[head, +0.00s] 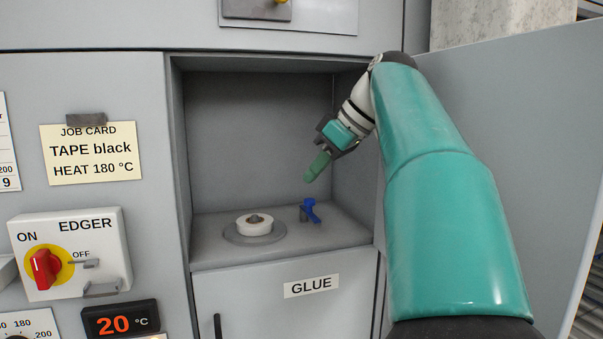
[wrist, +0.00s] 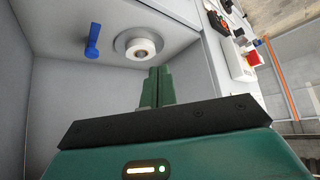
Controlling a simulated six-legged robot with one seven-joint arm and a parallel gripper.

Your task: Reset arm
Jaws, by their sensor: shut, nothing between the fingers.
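My gripper (head: 318,166) is at the end of my teal arm, in front of the open recess of the grey cabinet. Its green fingers point down and to the left. In the wrist view my gripper (wrist: 156,87) has its fingers together with nothing between them. Below it in the head view, a white roll (head: 255,223) sits on a round grey base on the recess floor. A blue lever (head: 311,211) stands to the right of the roll. Both also show in the wrist view, the roll (wrist: 141,50) and the lever (wrist: 92,42), apart from the fingers.
A job card (head: 92,153) reads TAPE black, HEAT 180 °C. The EDGER switch box (head: 70,252) has a red knob, and a display (head: 120,319) reads 20 °C. A GLUE label (head: 311,286) is below the recess. An open door panel (head: 505,130) stands at right.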

